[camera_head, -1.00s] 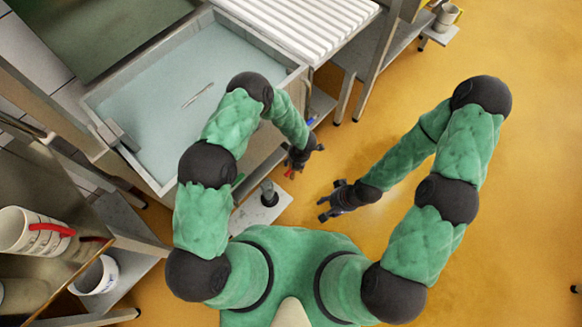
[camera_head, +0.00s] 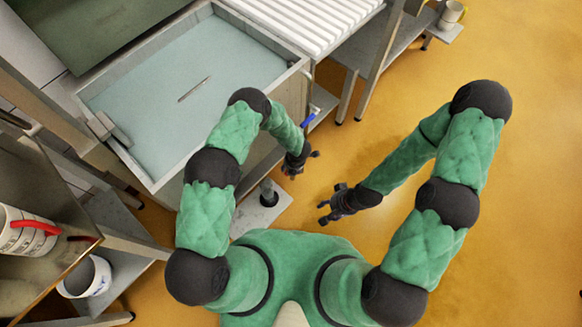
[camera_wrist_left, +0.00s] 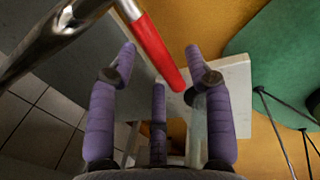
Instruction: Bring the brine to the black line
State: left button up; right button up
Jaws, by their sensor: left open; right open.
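The brine is a pale blue liquid (camera_head: 165,85) in a grey rectangular tank (camera_head: 222,108) at the upper left of the head view. A thin dark streak (camera_head: 194,89) shows on it; I cannot tell whether this is the black line. My left gripper (camera_head: 298,164) is open beside the tank's near right side. In the left wrist view its purple fingers (camera_wrist_left: 160,85) are spread around a red lever (camera_wrist_left: 158,50), with no clear grip on it. A shiny metal pipe (camera_wrist_left: 50,38) runs at the upper left there. My right gripper (camera_head: 328,208) is open and empty above the floor.
A blue handle (camera_head: 309,118) sticks out at the tank's right side. A low pale platform (camera_head: 258,212) with a dark cylinder (camera_head: 268,193) lies under my left gripper. A shelf with a white bucket (camera_head: 88,277) stands lower left. The orange floor (camera_head: 530,180) on the right is clear.

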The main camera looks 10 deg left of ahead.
pick_arm(q)
grip_shut()
jog(key=shift+a+f+t, duration=0.15)
jog(key=shift+t, duration=0.15)
jog(key=shift+a+f+t+h, duration=0.1)
jog(key=shift+f+t+h, duration=0.6)
jog(key=shift+t, duration=0.1)
jog(key=shift+f+t+h, duration=0.5)
jog(key=shift+t, duration=0.2)
grip_release()
jog(key=shift+s, duration=0.1)
